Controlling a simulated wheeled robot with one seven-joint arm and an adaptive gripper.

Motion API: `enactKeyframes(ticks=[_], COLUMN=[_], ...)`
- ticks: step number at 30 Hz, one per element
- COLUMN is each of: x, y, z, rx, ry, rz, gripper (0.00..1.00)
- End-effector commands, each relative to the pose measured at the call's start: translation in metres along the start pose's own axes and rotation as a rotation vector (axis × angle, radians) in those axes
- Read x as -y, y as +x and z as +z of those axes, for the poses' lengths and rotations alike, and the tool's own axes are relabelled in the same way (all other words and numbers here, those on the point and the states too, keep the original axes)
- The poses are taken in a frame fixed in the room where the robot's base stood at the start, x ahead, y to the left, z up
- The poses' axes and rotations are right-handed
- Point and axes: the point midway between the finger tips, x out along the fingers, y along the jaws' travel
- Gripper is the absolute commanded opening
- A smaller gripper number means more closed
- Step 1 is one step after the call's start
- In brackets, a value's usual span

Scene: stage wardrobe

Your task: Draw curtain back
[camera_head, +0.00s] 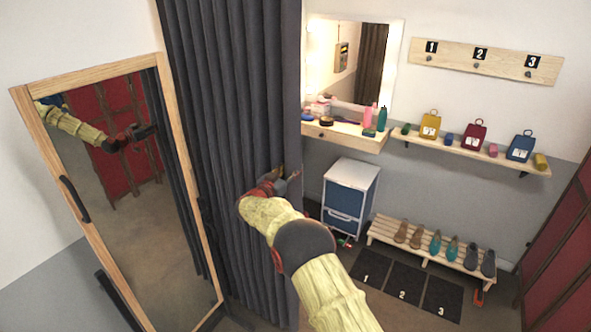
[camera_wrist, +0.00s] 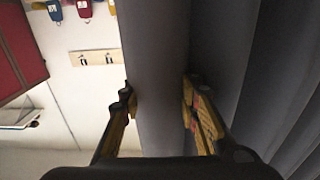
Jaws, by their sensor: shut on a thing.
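The dark grey pleated curtain (camera_head: 225,90) hangs from the top of the head view to near the floor, between the mirror and the vanity. My gripper (camera_head: 283,177) is at its right edge, about mid-height. In the wrist view, my gripper's fingers (camera_wrist: 158,90) stand on either side of a flat fold of the curtain (camera_wrist: 270,70), shut on it. More pleats lie beyond the right finger. The exact contact at the fingertips is partly hidden.
A tall framed mirror (camera_head: 38,105) stands left of the curtain. To the right are a lit vanity shelf (camera_head: 345,140), a white and blue drawer unit (camera_head: 349,199), a shoe rack (camera_head: 425,258) and numbered floor mats (camera_head: 405,279). A red panel (camera_head: 558,260) stands far right.

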Motion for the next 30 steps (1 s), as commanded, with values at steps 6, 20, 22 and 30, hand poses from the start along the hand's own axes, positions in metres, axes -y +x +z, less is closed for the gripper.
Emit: enactKeyframes(ticks=[6,20,22,30], x=[0.0019,0.0018,0.0018,0.0018], y=[0.0000,-0.0001,-0.0001,-0.0001], z=[0.0012,0.0009,0.0008,0.0005], rx=[0.001,0.001,0.001,0.001], ry=[-0.001,0.000,0.000,0.000], rz=[0.000,0.000,0.000,0.000], gripper=[0.00,0.43,0.47,0.52])
